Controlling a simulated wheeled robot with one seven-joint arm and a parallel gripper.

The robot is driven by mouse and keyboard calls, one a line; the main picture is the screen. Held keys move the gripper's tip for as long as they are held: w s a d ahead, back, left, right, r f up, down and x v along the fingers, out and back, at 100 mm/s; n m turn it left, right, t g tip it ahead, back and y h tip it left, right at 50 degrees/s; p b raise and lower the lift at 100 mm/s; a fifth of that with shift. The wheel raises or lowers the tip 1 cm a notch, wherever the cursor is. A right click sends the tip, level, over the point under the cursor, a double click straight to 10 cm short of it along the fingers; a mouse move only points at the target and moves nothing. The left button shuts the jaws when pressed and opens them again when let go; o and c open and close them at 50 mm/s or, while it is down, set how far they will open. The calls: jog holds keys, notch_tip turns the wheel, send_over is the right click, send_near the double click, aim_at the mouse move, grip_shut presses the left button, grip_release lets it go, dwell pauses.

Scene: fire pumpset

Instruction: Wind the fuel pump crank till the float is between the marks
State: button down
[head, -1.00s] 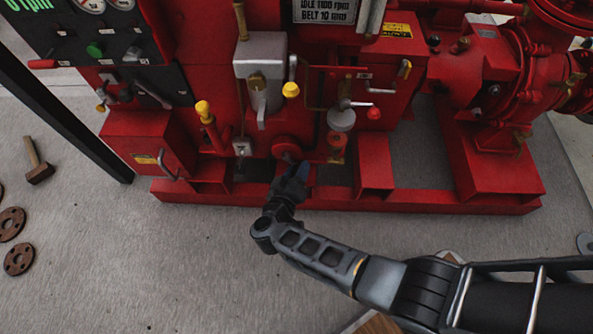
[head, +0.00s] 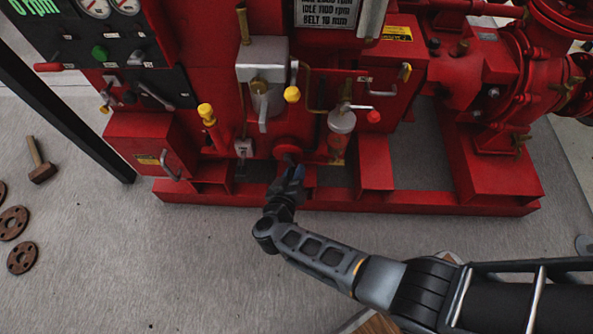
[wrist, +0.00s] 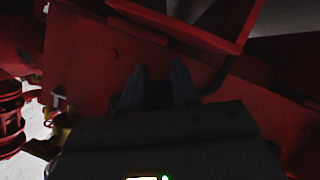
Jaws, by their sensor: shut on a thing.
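A round red hub (head: 288,148) sits low on the front of the red pumpset, with a small dark crank piece (head: 289,158) below its middle. My gripper (head: 293,172) is right at it, shut on what looks like the crank; its fingers hide the held part. In the wrist view my gripper's two dark fingers (wrist: 158,75) point at the red frame, and the held part is too dark to make out. A pale glass bowl (head: 341,121) hangs to the right of the hub. I cannot make out a float or marks.
A grey box with a yellow-knobbed lever (head: 292,94) is above the hub. A yellow-topped red post (head: 207,113) stands to the left. The red base rail (head: 420,204) runs along the floor.

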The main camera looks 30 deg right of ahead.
jog(key=shift+w+a+f+m+t+y+p, duration=0.15)
jog(key=shift+w+a+m+y+p, duration=0.2)
jog(key=shift+m, duration=0.25)
jog(key=shift+w+a+r+m+t+y+p, duration=0.15)
jog(key=shift+a+m+y+p, duration=0.1)
jog(key=shift+a+m+y, duration=0.25)
jog(key=m, duration=0.1)
jog(key=w+a+m+t+y, duration=0.1)
jog(key=shift+m+y, duration=0.25)
jog(key=shift+m, duration=0.05)
jog(key=shift+w+a+r+m+t+y, duration=0.15)
jog(key=shift+w+a+m+t+y, duration=0.15)
jog(key=shift+m, duration=0.3)
jog(key=shift+w+a+r+m+t+y, duration=0.15)
jog(key=shift+a+m+t+y, duration=0.2)
jog(key=shift+m, duration=0.25)
notch_tip(320, 180, up, 7)
jog(key=w+a+m+t+y+b, duration=0.1)
jog(key=m+t+b, duration=0.5)
jog(key=m, duration=0.7)
jog(key=shift+a+m+b, duration=0.15)
jog(key=shift+m+b, duration=0.15)
jog(key=shift+m, duration=0.1)
jog(key=c, duration=0.9)
grip_release()
